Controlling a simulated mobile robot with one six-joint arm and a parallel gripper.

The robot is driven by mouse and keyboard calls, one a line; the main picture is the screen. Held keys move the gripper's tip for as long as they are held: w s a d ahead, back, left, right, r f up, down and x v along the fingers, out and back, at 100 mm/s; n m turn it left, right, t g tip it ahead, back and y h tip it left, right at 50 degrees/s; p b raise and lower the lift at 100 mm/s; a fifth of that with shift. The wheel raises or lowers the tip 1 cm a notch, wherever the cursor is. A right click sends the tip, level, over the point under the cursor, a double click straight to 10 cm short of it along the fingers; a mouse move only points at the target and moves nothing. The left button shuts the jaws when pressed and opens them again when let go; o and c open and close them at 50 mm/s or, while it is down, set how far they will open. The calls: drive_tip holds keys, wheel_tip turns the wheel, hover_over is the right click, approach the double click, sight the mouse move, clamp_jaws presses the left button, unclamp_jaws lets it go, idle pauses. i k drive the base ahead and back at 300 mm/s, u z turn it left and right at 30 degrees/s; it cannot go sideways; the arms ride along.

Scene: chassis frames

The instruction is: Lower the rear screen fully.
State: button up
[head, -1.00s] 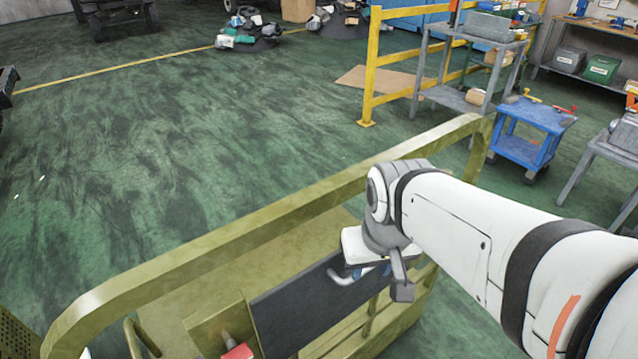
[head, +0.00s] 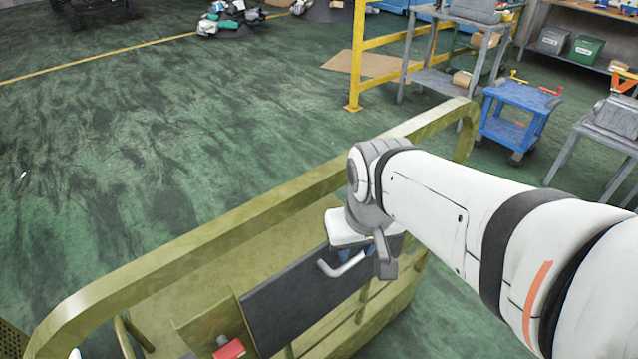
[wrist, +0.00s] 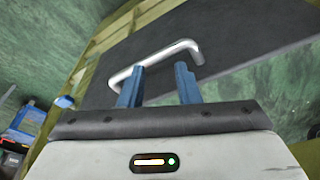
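The rear screen shows as a dark flat panel (head: 295,305) inside an olive-yellow frame (head: 200,243) in the head view. It slopes across the lower middle. A silver bar handle (head: 343,267) is fixed near its right end. My gripper (head: 358,252) is at this handle, partly hidden by my wrist. In the wrist view, the screen (wrist: 235,35) fills the upper middle and the handle (wrist: 158,58) crosses just ahead of the fingers. My gripper's blue fingers (wrist: 158,85) are spread apart, with nothing clamped between them. I cannot tell whether they touch the handle.
The frame's top rail (head: 270,205) runs beneath and left of my arm. A red block (head: 229,349) sits at the panel's lower left. A blue cart (head: 510,125), grey shelf (head: 430,75) and yellow railing (head: 356,60) stand beyond. Green floor at left is mostly clear.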

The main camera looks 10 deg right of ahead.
sight(280, 308)
drive_tip(key=u, duration=0.05)
drive_tip(key=k, duration=0.5)
drive_tip(key=z, duration=0.9)
drive_tip(key=k, duration=1.55)
drive_tip(key=u, duration=0.9)
drive_tip(key=i, duration=1.5)
drive_tip(key=u, duration=0.05)
